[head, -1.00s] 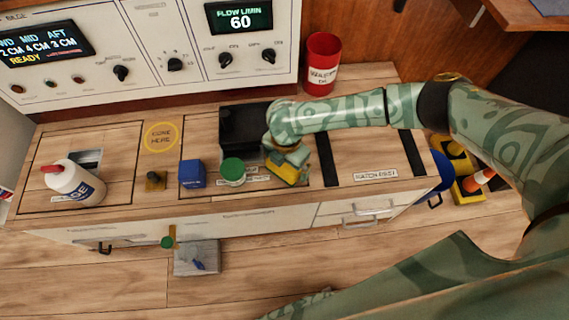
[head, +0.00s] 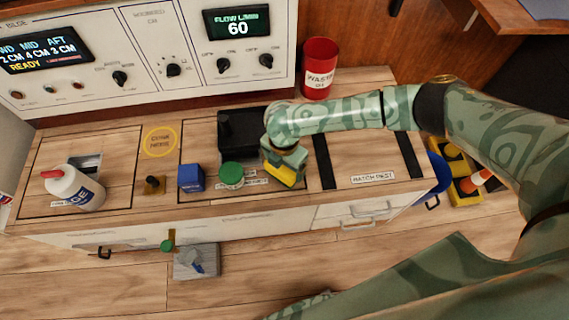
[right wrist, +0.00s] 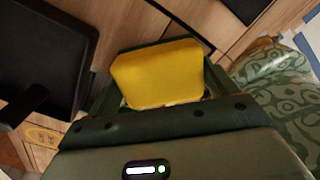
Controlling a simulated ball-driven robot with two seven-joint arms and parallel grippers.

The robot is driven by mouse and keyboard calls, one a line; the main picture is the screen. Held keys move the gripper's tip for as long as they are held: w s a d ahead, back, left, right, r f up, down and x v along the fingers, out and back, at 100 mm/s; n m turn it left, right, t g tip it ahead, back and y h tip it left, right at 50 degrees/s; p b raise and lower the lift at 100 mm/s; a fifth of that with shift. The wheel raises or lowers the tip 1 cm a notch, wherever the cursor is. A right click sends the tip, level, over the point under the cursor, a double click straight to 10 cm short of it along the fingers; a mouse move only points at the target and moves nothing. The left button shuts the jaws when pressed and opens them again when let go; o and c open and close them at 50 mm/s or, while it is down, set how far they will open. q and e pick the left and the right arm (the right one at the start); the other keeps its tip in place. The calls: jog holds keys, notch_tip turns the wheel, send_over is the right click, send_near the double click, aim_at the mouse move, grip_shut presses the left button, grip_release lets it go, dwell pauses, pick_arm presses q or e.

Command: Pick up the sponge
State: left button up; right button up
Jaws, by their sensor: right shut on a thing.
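The yellow sponge (head: 283,176) is at my right gripper (head: 283,165), near the front of the wooden bench top. In the right wrist view the sponge (right wrist: 158,73) fills the space between the fingers of my right gripper (right wrist: 160,90), which is shut on it. A dark green strip shows along the sponge's far edge. Whether the sponge still touches the bench cannot be told. My left gripper is not in view.
A black tray (head: 232,130) lies behind the gripper. A green-lidded jar (head: 231,174), a blue box (head: 191,178) and a white bottle (head: 75,188) stand to the left. A red waste bin (head: 319,68) stands behind. The hatch area (head: 362,158) at right is clear.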

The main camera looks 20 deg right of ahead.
notch_tip(320, 180, up, 3)
jog(key=shift+w+p, duration=0.1)
jog(key=shift+p, duration=0.85)
pick_arm(q)
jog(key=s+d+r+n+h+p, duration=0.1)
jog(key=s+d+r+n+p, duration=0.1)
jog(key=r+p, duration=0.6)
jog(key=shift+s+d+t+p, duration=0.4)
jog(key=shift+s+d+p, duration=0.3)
jog(key=shift+p, duration=0.45)
pick_arm(e)
jog(key=s+a+r, duration=0.8)
jog(key=s+r, duration=0.1)
jog(key=s, duration=0.2)
jog(key=shift+s, duration=0.4)
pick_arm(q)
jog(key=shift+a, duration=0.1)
pick_arm(e)
jog(key=shift+o, duration=0.7)
